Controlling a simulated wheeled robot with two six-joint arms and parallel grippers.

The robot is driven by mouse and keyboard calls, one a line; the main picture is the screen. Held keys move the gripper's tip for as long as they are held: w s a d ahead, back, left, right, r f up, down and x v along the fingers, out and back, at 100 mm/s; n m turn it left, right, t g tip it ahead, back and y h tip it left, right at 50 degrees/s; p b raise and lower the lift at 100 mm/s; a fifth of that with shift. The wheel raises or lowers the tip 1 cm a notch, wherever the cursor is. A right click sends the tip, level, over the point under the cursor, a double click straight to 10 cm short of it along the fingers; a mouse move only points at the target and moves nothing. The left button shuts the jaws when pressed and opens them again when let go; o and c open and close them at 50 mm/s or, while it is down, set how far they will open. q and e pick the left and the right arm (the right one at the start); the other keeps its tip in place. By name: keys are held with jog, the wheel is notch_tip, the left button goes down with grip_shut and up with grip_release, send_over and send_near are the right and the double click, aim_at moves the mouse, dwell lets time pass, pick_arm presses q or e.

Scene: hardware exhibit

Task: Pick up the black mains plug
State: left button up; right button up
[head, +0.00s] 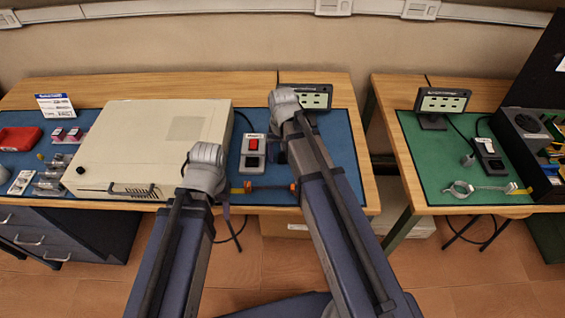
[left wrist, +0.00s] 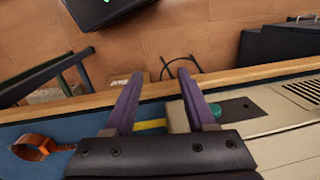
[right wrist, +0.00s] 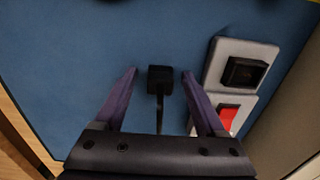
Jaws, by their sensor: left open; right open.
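The black mains plug (right wrist: 160,80) shows in the right wrist view, just above or on the blue mat (right wrist: 90,45). Its dark cable runs down the picture from it. My right gripper (right wrist: 159,71) is open, with one finger at each side of the plug and a gap on both sides. In the head view my right arm hides the plug. My left gripper (left wrist: 157,74) is open and empty over the front edge of the bench, right of the large beige case (head: 165,140) in the head view.
A grey unit with a black socket (right wrist: 245,71) and red switch (right wrist: 228,117) is close right of my right gripper in its wrist view. A display (head: 312,98) stands behind my right arm.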

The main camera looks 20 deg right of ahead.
pick_arm(q)
jog(key=shift+r, duration=0.1)
pick_arm(e)
jog(key=c, duration=1.1)
pick_arm(q)
jog(key=shift+r, duration=0.15)
pick_arm(e)
jog(key=shift+o, duration=0.2)
jog(key=shift+r, duration=0.2)
